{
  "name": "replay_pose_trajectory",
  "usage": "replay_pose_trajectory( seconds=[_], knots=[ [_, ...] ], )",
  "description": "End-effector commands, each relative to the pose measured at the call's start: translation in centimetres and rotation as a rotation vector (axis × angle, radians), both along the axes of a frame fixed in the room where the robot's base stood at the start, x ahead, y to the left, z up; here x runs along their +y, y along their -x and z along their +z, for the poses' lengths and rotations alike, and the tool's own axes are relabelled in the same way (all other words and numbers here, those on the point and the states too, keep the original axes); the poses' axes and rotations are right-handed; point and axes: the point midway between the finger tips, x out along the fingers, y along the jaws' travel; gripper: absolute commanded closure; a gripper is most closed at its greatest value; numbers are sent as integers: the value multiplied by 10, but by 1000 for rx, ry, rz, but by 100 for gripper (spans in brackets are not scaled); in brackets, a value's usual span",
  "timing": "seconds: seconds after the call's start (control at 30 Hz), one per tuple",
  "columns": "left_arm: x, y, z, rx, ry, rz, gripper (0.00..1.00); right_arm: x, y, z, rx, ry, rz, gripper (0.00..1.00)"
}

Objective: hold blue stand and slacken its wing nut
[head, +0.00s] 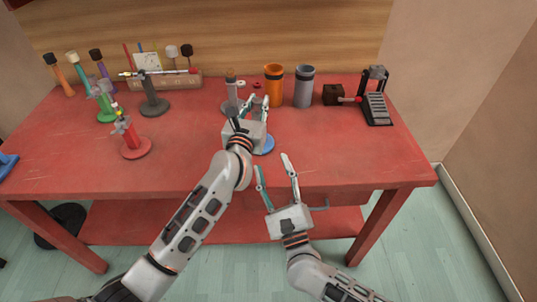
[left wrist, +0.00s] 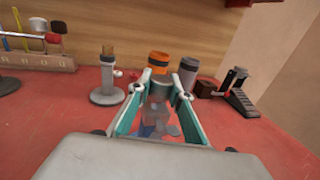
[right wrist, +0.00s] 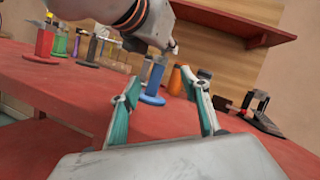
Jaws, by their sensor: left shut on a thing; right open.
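The blue stand is mostly hidden behind my left gripper (head: 255,103) in the head view; part of its round blue base (head: 266,146) shows. In the right wrist view its upright blue post (right wrist: 155,78) and base (right wrist: 152,99) are clear. My left gripper is shut on the stand's upper part; in the left wrist view its fingers (left wrist: 161,88) flank a greyish part of it. A small grey piece (left wrist: 173,129) low between these fingers may be the wing nut, but I cannot tell. My right gripper (head: 272,163) is open and empty, in front of the stand near the table's front edge.
Behind the stand are a grey stand (head: 232,98), an orange cup (head: 274,85) and a grey cup (head: 304,87). A brown block (head: 332,95) and a pedal (head: 377,108) stand right. Red (head: 131,138), green (head: 104,105) and dark grey (head: 152,98) stands are left. The table's right front is clear.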

Motion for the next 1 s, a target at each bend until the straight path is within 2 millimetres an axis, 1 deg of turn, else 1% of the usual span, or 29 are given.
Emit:
replay_pose_trajectory(
  seconds=[0.03, 0.17, 0.7, 0.77, 0.87, 1.0],
  knots=[
    [0, 0, 0, 0, 0, 0, 100, -1, 4, -2, 0, 0, 0, 54],
    [0, 0, 0, 0, 0, 0, 100, -2, 8, -2, -1, 0, 0, 54],
    [0, 0, 0, 0, 0, 0, 100, -3, 8, -4, -2, -1, 0, 54],
    [0, 0, 0, 0, 0, 0, 100, -2, 4, -3, -1, -3, 0, 54],
    [0, 0, 0, 0, 0, 0, 100, 1, -7, 2, -3, -3, -1, 54],
    [0, 0, 0, 0, 0, 0, 100, 7, -30, 11, -3, -3, 0, 54]
  ],
)
